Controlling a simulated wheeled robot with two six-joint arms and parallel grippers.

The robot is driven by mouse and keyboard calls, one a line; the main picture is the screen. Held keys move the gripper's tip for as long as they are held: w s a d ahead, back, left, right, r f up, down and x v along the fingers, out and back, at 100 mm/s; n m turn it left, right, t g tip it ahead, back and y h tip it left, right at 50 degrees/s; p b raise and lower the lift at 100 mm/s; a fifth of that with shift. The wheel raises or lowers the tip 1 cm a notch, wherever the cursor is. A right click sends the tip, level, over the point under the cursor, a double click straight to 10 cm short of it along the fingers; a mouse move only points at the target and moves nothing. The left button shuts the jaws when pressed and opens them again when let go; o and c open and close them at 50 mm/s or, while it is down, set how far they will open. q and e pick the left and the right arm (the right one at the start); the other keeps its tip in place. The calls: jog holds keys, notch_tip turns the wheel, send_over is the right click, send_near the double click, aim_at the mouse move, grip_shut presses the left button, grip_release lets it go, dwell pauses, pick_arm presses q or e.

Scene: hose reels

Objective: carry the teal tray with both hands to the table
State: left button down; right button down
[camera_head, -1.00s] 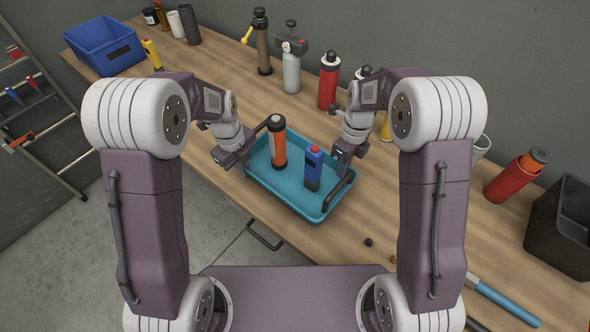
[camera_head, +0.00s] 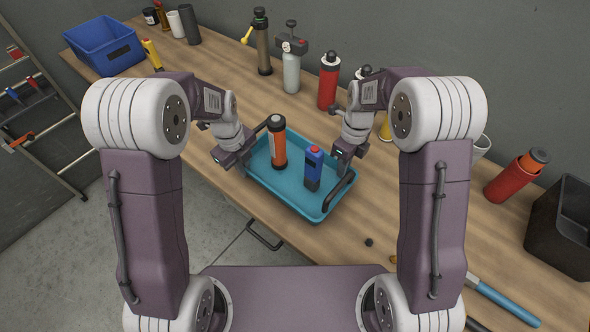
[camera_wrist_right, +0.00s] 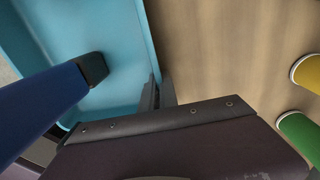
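The teal tray (camera_head: 290,203) is in the middle of the wooden table in the head view, with a dark handle at each short end. An orange bottle with a dark top (camera_head: 277,143) and a blue bottle with a red top (camera_head: 313,168) stand upright in it. My left gripper (camera_head: 238,157) is at the tray's left end; its fingertips are too small to read. My right gripper (camera_head: 345,168) is at the right handle. In the right wrist view, its fingers (camera_wrist_right: 157,95) are close together, either side of the tray's edge. I cannot tell whether the tray touches the table.
A blue bin (camera_head: 105,45) stands at the table's far left. A red bottle (camera_head: 328,80), a grey cylinder (camera_head: 291,72) and other containers line the back. A black bin (camera_head: 563,225) stands at right. Bare table (camera_head: 400,222) lies right of the tray.

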pick_arm(q)
jog(key=shift+r, duration=0.15)
pick_arm(e)
jog(key=shift+r, duration=0.15)
